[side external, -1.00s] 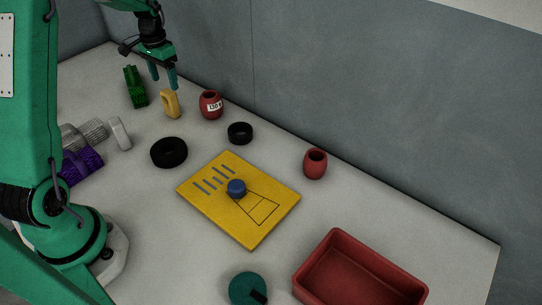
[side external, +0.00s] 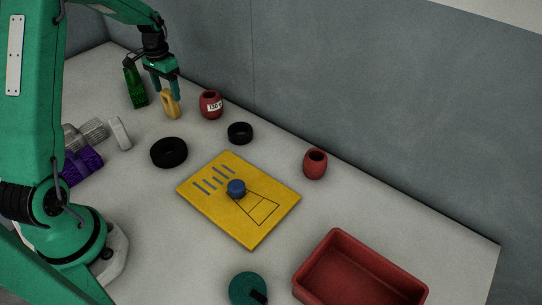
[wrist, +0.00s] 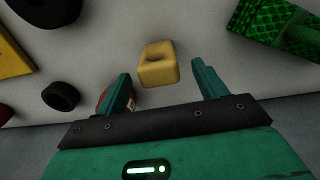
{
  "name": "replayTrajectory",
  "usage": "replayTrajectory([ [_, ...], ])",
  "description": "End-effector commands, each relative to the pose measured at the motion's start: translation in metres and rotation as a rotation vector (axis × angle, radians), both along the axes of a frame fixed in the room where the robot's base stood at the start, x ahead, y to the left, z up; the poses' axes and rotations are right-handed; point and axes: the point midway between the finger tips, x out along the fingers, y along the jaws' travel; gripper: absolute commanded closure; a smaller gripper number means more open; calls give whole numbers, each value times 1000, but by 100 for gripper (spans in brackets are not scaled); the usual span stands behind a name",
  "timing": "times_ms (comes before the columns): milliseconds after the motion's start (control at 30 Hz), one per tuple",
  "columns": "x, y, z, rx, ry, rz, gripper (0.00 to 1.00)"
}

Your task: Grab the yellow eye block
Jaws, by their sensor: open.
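The yellow eye block (side external: 171,106) stands on the table at the back left, and a hole shows in it. It also shows in the wrist view (wrist: 158,65), just beyond the fingertips and roughly midway between them. My gripper (side external: 168,97) is open and sits at the block, with its fingers low around its upper part in the side view. In the wrist view my gripper's two fingers (wrist: 160,82) are spread apart with nothing held. I cannot tell whether a finger touches the block.
A red barrel with a white label (side external: 211,105) stands close right of the block. A green block (side external: 136,88) lies to its left. The wall is behind.

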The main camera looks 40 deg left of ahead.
Motion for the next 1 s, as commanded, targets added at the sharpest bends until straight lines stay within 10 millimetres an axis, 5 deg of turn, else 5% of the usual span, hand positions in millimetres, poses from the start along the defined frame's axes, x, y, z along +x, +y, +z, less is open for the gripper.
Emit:
replayTrajectory([
  [367,0,-2,-40,-1,1,0,29],
  [933,0,-2,-42,0,-1,0,29],
  [1000,0,-2,-42,0,-1,0,43],
])
